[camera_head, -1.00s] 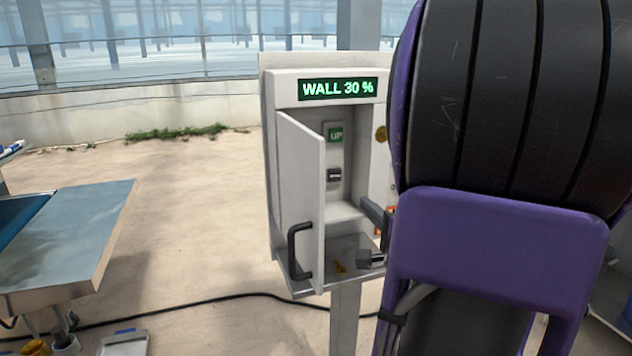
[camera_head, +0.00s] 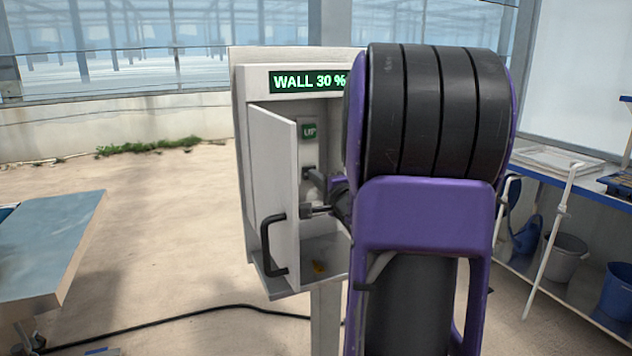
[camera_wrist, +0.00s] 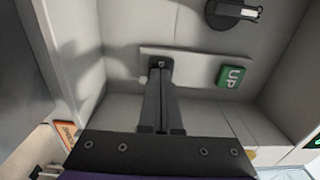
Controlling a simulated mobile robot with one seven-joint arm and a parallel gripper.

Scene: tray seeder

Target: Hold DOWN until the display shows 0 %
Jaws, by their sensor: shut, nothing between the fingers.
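The grey wall box has its display (camera_head: 308,80) lit green, reading "WALL 30 %". Inside the box is a pale control strip with a green UP button (camera_head: 308,131), also seen in the wrist view (camera_wrist: 232,76). My gripper (camera_head: 309,173) is inside the box, below UP. In the wrist view my shut, empty fingers (camera_wrist: 161,66) end at a dark control on the strip, to the left of UP. They cover most of this control. I cannot read a DOWN label or tell whether the fingertips touch it.
The box door (camera_head: 272,190) stands open on the left, with a black handle (camera_head: 268,245). My arm covers the box's right side. In the wrist view, a dark round fitting (camera_wrist: 232,12) is at the top. A blue-grey table (camera_head: 50,250) stands at left; a shelf with buckets (camera_head: 566,255) at right.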

